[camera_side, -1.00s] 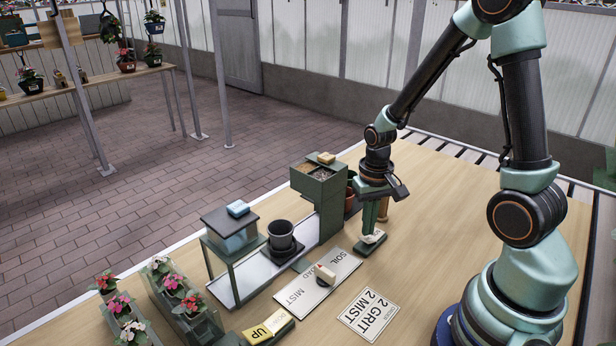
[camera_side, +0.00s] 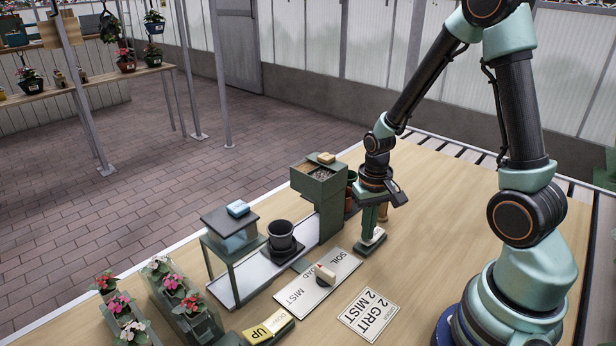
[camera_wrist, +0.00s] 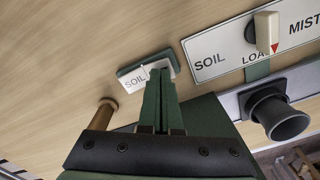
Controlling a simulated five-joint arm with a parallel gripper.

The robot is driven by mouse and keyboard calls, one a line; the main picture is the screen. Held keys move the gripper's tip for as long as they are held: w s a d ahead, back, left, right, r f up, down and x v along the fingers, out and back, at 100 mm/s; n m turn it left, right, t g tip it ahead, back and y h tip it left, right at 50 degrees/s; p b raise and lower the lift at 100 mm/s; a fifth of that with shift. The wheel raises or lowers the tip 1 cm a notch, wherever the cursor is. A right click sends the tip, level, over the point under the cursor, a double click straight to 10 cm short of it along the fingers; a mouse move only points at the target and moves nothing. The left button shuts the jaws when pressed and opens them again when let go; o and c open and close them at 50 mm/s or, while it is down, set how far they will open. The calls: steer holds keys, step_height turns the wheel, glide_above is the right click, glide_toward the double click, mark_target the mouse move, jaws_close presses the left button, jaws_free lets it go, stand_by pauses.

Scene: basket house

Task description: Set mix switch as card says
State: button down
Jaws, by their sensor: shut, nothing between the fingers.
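The mix switch (camera_side: 375,238) is a white rocker on a dark green base on the table. My gripper (camera_side: 370,230) points straight down over the switch. In the wrist view my gripper (camera_wrist: 158,72) is shut and empty, its tips at the rocker; I cannot tell whether they press on it. The card (camera_side: 369,314) lies flat in front and reads 2 GRIT, 2 MIST.
A plate (camera_side: 300,295) marked SOIL, LOAD, MIST carries a knob (camera_side: 325,273) pointing near LOAD. Behind stand a two-part hopper (camera_side: 318,190) and a black pot (camera_side: 281,238) on a rail.

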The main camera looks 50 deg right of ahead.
steer(key=shift+f, duration=0.25)
step_height(320, 180, up, 7)
stand_by(1.0)
steer(key=shift+r, duration=0.1)
steer(key=s+a+r+n+t, duration=0.1)
steer(key=a+r+n+t, duration=0.1)
steer(key=r, duration=0.5)
steer(key=s+a+r+n+t, duration=0.1)
steer(key=a+r+n+t, duration=0.2)
steer(key=a+r, duration=0.4)
steer(key=shift+r+n+t, duration=0.3)
steer(key=shift+r+n, duration=0.2)
steer(key=shift+r, duration=0.05)
